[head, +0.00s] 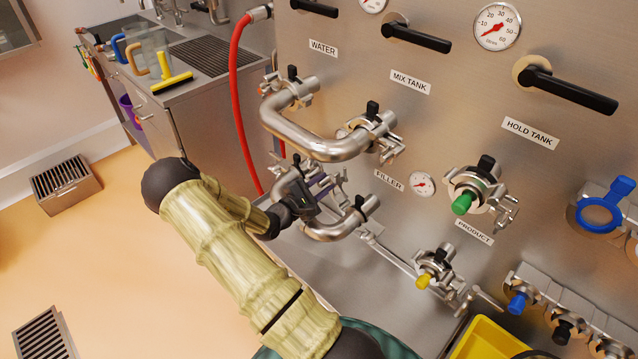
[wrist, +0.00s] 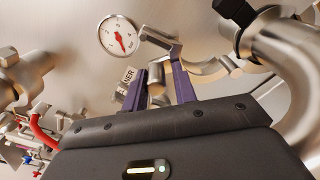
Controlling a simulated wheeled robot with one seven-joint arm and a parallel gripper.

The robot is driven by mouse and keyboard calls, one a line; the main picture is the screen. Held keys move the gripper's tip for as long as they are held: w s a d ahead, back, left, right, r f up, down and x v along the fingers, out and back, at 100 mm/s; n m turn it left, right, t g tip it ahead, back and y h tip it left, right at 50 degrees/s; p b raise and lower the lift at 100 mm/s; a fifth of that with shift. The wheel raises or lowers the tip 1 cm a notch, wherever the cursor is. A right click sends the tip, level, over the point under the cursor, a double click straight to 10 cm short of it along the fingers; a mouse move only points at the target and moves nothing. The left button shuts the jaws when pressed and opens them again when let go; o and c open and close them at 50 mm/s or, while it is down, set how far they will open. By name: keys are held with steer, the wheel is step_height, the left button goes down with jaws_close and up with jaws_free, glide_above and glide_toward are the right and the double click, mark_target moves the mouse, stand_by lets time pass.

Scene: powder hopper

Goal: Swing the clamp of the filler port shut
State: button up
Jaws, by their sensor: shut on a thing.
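The filler port (head: 366,206) is on the steel panel, left of and below the FILLER label (head: 389,181). A bent steel pipe (head: 327,232) meets it, and a black knob shows there. In the wrist view the pipe curves down the right side (wrist: 292,75). The clamp (wrist: 163,42) shows as bare metal links reaching past my fingertips, standing out from the panel. My gripper (wrist: 162,85) has its purple fingers closed on a metal part of this clamp. In the head view my gripper (head: 322,186) is left of the port, and my wrist partly hides the clamp.
A larger bent pipe (head: 318,148) spans the ports just above my gripper. A small gauge (head: 422,184) is right of the FILLER label. A green-capped port (head: 468,195) and yellow-capped port (head: 430,275) lie further right. A red hose (head: 236,105) hangs on the left.

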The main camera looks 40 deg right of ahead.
mark_target(336, 180)
steer(key=shift+s+d+r+p, duration=0.25)
steer(key=shift+s+r+p, duration=0.05)
steer(key=shift+s+r, duration=0.3)
steer(key=shift+s+d+r+p, duration=0.25)
steer(key=shift+s+r, duration=0.2)
steer(key=shift+s, duration=0.15)
steer(key=shift+c, duration=0.4)
steer(key=shift+s, duration=0.1)
steer(key=shift+c, duration=0.2)
steer(key=shift+a, duration=0.1)
steer(key=shift+s, duration=0.85)
steer(key=shift+c, duration=0.2)
steer(key=shift+s+d+p, duration=0.2)
steer(key=shift+s+p, duration=0.05)
steer(key=shift+s, duration=0.35)
steer(key=shift+s+d+p, duration=0.15)
steer(key=shift+s+p, duration=0.1)
steer(key=shift+s, duration=0.35)
steer(key=shift+f, duration=0.1)
